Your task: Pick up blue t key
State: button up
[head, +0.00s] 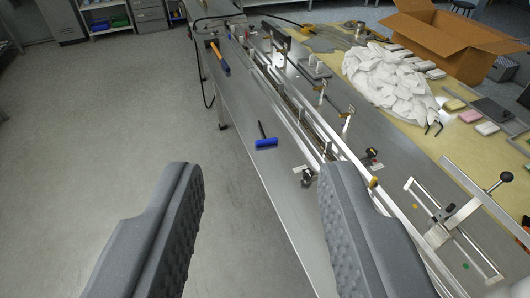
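The blue T key (266,143) lies on the left part of the grey metal machine bed, close to its left edge. Its handle is a blue bar and its dark thin shaft points up and slightly left in the picture. My gripper (262,185) is open, with its two grey padded fingers wide apart at the bottom of the head view. The key shows in the gap between the fingers, farther ahead of them. Nothing is between the fingertips.
A hammer with an orange handle (220,58) lies farther up the bed. Rails and brackets (300,118) run along the bed right of the key. White packets (390,80) and a cardboard box (455,45) stand at upper right. Floor at left is clear.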

aim_at(264, 141)
jog(key=u, duration=1.8)
jog(key=i, duration=1.7)
jog(key=z, duration=3.35)
jog(key=i, duration=0.65)
jog(key=z, duration=0.1)
